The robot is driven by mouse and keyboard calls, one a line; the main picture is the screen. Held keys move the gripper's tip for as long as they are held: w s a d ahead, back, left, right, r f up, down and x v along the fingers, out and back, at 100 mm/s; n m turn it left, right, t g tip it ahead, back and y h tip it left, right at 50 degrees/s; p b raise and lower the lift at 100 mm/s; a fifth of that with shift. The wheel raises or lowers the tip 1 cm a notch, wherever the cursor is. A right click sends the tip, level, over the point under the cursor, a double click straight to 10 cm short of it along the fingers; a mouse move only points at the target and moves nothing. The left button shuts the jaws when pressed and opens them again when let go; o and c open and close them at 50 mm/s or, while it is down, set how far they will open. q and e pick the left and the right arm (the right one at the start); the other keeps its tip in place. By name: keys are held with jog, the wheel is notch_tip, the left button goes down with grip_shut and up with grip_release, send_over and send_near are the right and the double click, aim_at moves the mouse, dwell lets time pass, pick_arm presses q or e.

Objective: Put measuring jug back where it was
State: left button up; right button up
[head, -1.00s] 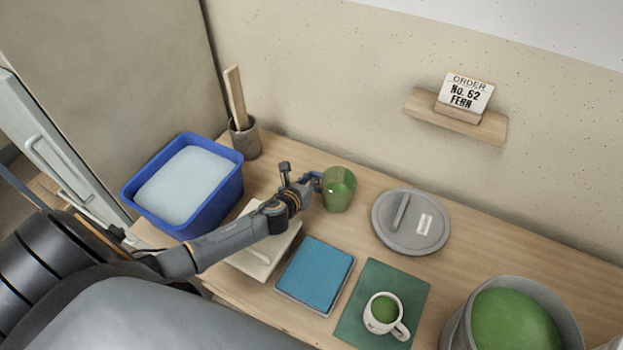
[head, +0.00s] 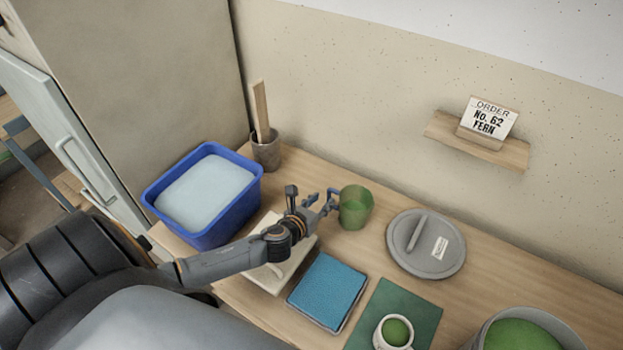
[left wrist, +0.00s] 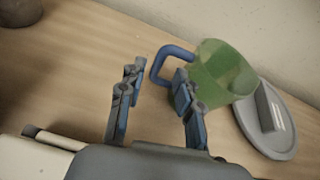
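The measuring jug (head: 356,208) is translucent green with a blue handle and stands upright on the wooden table, left of a grey lid. In the left wrist view the jug (left wrist: 222,72) is beyond my fingers, its blue handle towards me. My left gripper (head: 325,203) is just left of the jug. In the left wrist view my left gripper (left wrist: 158,76) has its fingers spread and holds nothing; the handle is close to the right finger, and I cannot tell whether they touch. My right gripper is out of view.
A grey lid (head: 447,263) lies right of the jug. Below are a blue sponge-like pad (head: 327,290) and a green mat (head: 418,310) with a white mug (head: 381,333). A blue tub (head: 157,199), a stick holder (head: 267,157) and a green-filled bucket (head: 483,334) stand around.

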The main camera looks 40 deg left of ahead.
pick_arm(q)
jog(key=v, duration=0.6)
jog(key=shift+s, duration=0.2)
jog(key=shift+r, duration=0.15)
